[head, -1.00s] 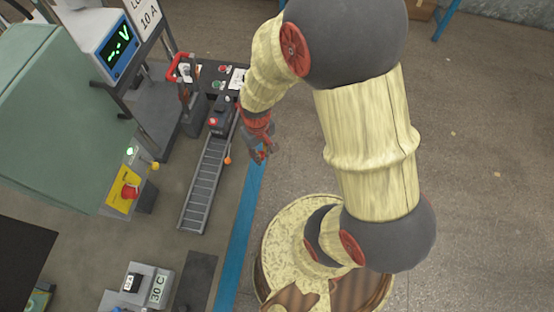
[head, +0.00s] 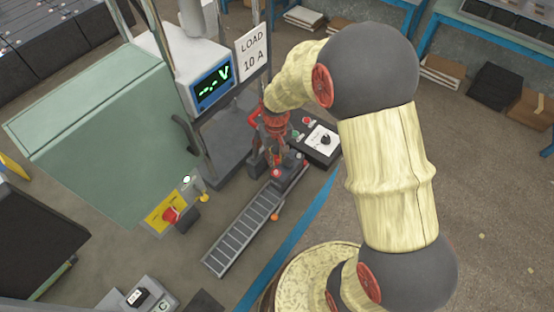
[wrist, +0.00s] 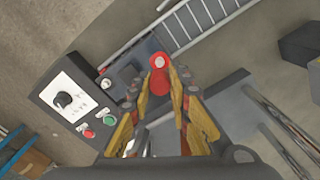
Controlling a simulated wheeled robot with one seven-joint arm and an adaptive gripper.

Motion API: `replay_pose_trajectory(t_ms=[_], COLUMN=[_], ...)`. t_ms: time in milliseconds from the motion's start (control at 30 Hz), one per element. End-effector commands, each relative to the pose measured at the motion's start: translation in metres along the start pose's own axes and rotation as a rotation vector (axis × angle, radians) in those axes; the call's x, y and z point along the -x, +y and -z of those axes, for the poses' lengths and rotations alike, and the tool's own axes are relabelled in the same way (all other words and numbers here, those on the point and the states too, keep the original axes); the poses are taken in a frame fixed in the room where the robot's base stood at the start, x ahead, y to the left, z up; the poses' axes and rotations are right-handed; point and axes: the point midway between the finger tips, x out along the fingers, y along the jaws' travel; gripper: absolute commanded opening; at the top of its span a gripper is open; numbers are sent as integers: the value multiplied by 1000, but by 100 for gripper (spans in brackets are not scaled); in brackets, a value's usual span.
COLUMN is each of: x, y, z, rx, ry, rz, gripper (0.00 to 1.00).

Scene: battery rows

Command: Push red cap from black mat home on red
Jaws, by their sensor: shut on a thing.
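My gripper (head: 274,166) points down over the dark block (head: 294,176) at the upper end of the grey roller track. In the wrist view my gripper's fingers (wrist: 160,88) are closed around the red cap (wrist: 161,79), which has a pale round spot at its tip. The cap also shows in the head view (head: 277,173), at the block. The red post under it is hidden, so I cannot tell how far down the cap sits. The black mat (head: 207,302) is partly visible at the bottom edge.
The roller track (head: 242,232) runs down-left from the block. A control box (head: 318,143) with a dial and buttons stands just right. A red-handled lever (head: 253,118), the load-sign meter (head: 212,86) and a green cabinet (head: 105,130) stand close on the left.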

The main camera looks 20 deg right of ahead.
Motion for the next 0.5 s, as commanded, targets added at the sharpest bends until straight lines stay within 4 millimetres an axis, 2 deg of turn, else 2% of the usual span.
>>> replay_pose_trajectory(t_ms=[500], x=[-38], y=[0], z=[0], rx=[0], ry=[1], rz=[0], gripper=[8])
